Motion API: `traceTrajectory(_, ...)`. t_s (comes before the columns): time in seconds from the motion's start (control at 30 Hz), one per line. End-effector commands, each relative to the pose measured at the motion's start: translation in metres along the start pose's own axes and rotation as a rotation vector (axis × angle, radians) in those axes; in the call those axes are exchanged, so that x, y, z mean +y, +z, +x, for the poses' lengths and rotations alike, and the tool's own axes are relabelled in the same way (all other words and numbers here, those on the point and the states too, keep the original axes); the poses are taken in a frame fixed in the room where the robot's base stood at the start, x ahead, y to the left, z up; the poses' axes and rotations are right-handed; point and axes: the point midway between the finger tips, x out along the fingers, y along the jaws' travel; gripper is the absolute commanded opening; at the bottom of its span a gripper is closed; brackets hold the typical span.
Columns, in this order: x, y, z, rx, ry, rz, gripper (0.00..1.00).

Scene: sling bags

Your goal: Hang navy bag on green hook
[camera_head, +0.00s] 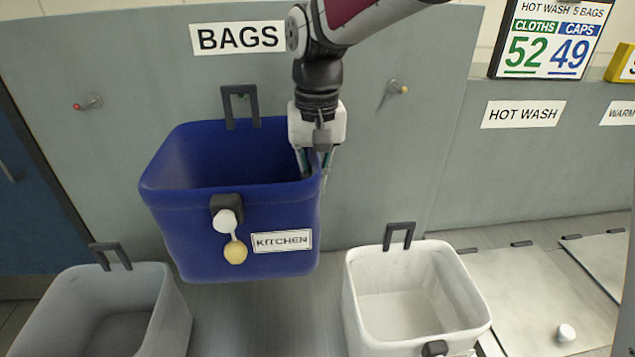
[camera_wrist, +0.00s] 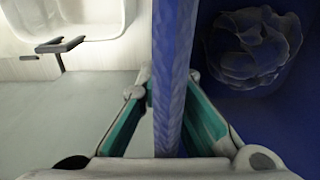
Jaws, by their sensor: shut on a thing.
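The navy bag (camera_head: 185,235) is a stiff blue tub with a KITCHEN label and a dark loop (camera_head: 228,105) standing up from its back rim. It hangs in the air before the grey BAGS panel. My gripper (camera_head: 318,170) is shut on its right wall; the wrist view shows this wall (camera_wrist: 172,75) between the fingers. The green hook (camera_head: 241,96) shows only as a small greenish bit in the loop's opening. I cannot tell whether the loop is around the hook or in front of it. A crumpled bluish-grey cloth (camera_wrist: 253,45) lies inside the bag.
A grey bag (camera_head: 165,315) stands below left, a white bag (camera_head: 465,300) below right. The panel (camera_head: 385,170) right of the navy bag is clear.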

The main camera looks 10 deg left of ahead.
Motion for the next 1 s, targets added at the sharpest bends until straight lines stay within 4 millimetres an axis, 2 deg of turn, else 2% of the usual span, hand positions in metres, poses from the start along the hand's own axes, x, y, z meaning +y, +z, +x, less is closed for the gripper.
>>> traceTrajectory(0.5,0.0,-0.026,0.002,0.003,-0.002,0.0,0.0)
traceTrajectory(1.0,0.0,-0.037,0.011,0.001,-0.001,0.0,0.0)
